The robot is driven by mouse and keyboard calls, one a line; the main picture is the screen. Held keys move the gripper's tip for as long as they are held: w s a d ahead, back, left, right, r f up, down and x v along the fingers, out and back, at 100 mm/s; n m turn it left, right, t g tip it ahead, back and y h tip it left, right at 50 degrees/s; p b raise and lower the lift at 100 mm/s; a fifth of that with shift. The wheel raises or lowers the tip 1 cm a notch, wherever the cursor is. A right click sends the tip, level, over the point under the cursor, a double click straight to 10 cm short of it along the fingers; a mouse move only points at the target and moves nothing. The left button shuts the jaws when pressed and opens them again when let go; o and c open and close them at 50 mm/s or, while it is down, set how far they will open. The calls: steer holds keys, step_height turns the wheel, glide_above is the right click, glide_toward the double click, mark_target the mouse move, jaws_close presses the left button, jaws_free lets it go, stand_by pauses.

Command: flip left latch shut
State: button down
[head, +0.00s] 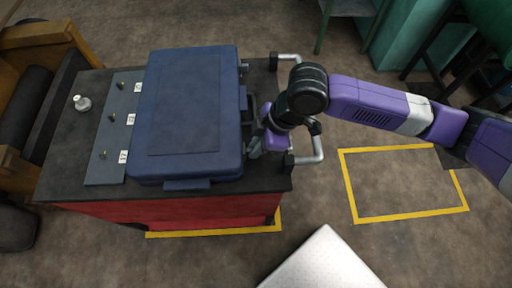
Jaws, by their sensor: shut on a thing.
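A closed blue case (195,110) lies flat on a dark-topped red cart. Its dark handle (247,104) is on the right side. A small dark latch (243,68) shows on that side, beyond the handle. My gripper (255,150) is at the same side, nearer the camera than the handle, by the case's near right corner. It is shut on the left latch there. My fingers and wrist mostly hide that latch, so its angle cannot be told.
The red cart (160,220) has grey bent rails (305,158) on its right, close to my wrist. A grey plate (113,130) with pegs and labels and a small metal knob (82,103) are left of the case. Open floor with a yellow outline (405,218) lies right.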

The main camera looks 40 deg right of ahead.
steer(key=shift+w+d, duration=0.6)
steer(key=shift+w, duration=0.25)
steer(key=c, duration=1.4)
jaws_free()
steer(key=shift+c, duration=0.2)
steer(key=b+v, duration=0.1)
steer(key=v, duration=0.7)
steer(key=shift+b, duration=0.3)
steer(key=shift+f, duration=0.1)
